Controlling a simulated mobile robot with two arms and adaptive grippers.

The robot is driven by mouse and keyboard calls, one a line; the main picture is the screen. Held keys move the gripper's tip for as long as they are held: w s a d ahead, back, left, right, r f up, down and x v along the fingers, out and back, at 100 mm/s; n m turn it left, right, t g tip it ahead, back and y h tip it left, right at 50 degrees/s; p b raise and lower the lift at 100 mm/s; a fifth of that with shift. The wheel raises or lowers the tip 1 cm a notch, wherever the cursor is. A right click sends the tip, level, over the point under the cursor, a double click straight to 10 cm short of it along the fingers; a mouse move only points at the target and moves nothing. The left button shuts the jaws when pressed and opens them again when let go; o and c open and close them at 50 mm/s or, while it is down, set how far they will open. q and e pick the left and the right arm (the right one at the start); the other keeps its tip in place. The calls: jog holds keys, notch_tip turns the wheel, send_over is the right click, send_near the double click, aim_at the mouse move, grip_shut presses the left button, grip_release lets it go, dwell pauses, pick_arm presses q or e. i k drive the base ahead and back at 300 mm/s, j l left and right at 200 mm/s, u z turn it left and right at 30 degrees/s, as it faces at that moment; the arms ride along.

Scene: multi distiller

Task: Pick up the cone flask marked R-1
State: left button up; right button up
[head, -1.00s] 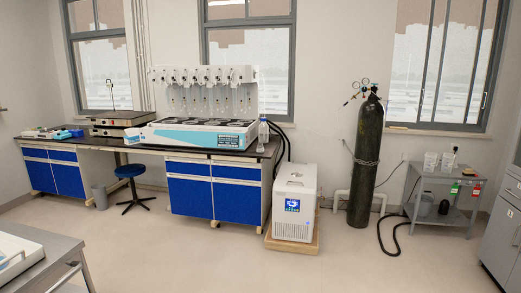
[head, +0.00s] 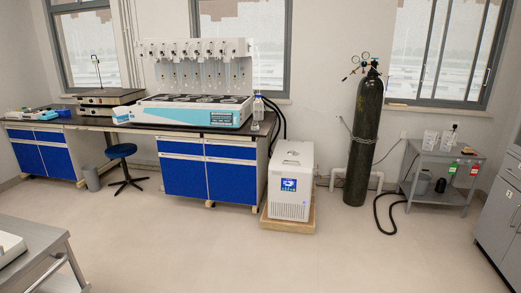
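No cone flask marked R-1 can be made out in the head view. The multi distiller (head: 195,112) stands on the long lab bench, with several glass pieces hanging on its white back panel (head: 200,64). A clear bottle (head: 258,108) stands at the bench's right end. Small white containers (head: 430,141) stand on a grey side table at the right; no marking on them is readable. Neither of my grippers is in view.
Between me and the bench (head: 87,121) lies open floor (head: 190,240). A blue stool (head: 121,151), a white chiller (head: 291,180) on a wooden base, a dark gas cylinder (head: 364,135) and a grey side table (head: 464,156) stand around it. A grey table (head: 35,240) is at lower left.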

aim_at(255, 127)
jog(key=i, duration=2.15)
